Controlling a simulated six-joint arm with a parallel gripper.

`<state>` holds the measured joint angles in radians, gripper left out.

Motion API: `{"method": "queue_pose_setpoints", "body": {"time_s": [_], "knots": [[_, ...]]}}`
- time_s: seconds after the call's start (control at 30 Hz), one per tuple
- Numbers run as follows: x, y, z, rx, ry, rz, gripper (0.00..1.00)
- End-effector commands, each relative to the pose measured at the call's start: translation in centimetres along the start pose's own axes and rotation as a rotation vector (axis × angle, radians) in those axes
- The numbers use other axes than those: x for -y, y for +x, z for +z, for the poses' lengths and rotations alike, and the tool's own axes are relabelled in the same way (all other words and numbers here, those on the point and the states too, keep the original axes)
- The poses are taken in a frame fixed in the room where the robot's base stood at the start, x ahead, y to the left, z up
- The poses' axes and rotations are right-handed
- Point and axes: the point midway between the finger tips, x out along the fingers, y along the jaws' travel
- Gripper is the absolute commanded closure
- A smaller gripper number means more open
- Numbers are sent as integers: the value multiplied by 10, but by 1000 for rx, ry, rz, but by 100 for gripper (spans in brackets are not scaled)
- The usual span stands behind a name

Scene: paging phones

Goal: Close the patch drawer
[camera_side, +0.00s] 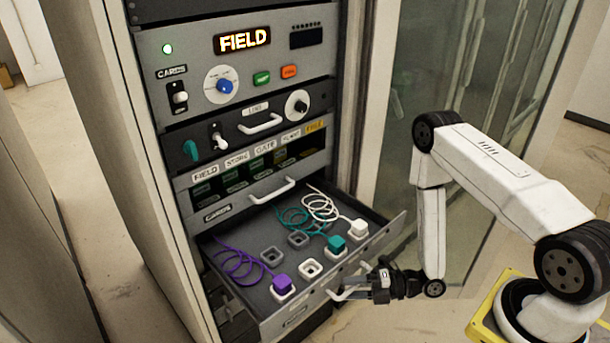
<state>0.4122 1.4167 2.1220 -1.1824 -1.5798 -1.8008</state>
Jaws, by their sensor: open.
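The patch drawer (262,236) is pulled out at the bottom of the rack. Inside it lie a purple cord with a purple plug (282,284), a teal cord with a teal plug (336,243) and a white cord with a white plug (358,229). Several square sockets (309,268) show on its floor. The drawer's front handle (348,292) is a pale bar. My gripper (372,283) is open, at the front of the drawer right by the handle's right part. I cannot tell whether its fingers touch the handle.
Above the drawer is a closed cards drawer with its own handle (272,191), below labelled slots. Higher up are a panel with knobs and switches and a lit FIELD display (242,40). A glass-doored cabinet (440,60) stands at right. Floor is clear in front.

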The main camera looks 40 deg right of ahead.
Motion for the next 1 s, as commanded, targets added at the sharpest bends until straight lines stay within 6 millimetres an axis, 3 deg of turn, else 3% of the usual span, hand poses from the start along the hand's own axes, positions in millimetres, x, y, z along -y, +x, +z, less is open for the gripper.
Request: {"method": "queue_pose_setpoints", "body": {"time_s": [0.27,0.43,1.0], "knots": [[0,1,0,0,0,0,48],[0,0,0,0,0,0,100],[0,0,0,-1,0,0,100]]}}
